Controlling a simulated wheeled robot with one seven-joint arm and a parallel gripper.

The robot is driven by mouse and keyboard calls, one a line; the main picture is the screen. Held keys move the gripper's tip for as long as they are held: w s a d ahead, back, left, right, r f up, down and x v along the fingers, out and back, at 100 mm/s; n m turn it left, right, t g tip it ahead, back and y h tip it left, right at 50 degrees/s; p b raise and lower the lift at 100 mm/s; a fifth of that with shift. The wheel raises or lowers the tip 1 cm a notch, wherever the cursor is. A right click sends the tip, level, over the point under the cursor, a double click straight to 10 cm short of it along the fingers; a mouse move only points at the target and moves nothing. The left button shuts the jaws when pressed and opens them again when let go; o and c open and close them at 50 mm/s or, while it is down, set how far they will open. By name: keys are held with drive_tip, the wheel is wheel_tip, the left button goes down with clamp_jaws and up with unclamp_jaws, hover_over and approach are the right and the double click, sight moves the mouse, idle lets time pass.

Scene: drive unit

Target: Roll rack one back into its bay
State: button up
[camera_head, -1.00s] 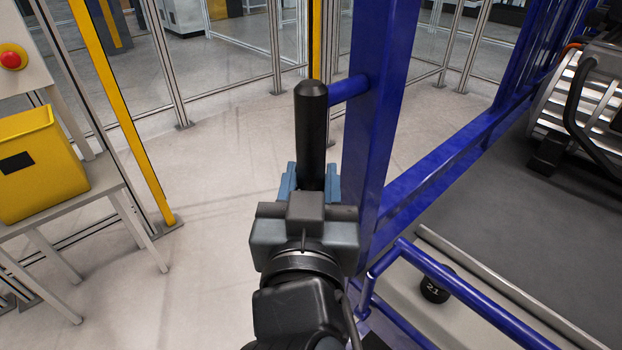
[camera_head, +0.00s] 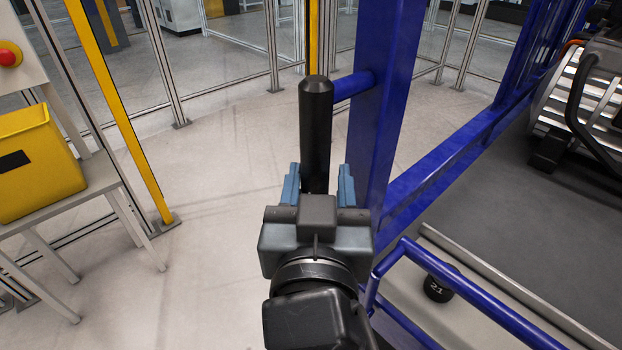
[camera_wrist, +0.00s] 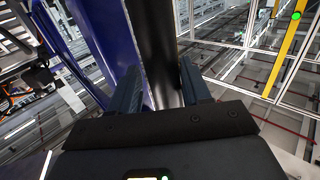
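The blue rack (camera_head: 381,110) stands right of my gripper, with a post, side rails and a dark deck (camera_head: 570,215). A black upright handle (camera_head: 316,130) joins its post by a short blue stub. My gripper (camera_head: 318,185) is open, with one finger on each side of the handle's lower part. In the wrist view the handle (camera_wrist: 158,50) runs between the two spread fingers (camera_wrist: 160,92), with a gap showing beside it. I cannot see the bay or a number one on the rack.
A metal ribbed unit (camera_head: 585,105) sits on the deck. A black part marked 21 (camera_head: 438,288) is by the blue lower rail (camera_head: 480,295). Clear floor (camera_head: 225,190) lies between, with fence panels behind.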

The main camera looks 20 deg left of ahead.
drive_tip(key=shift+o, duration=1.3)
drive_tip(key=shift+w, duration=0.1)
drive_tip(key=b+v, duration=0.1)
drive_tip(key=v, duration=0.7)
drive_tip(key=shift+b, duration=0.4)
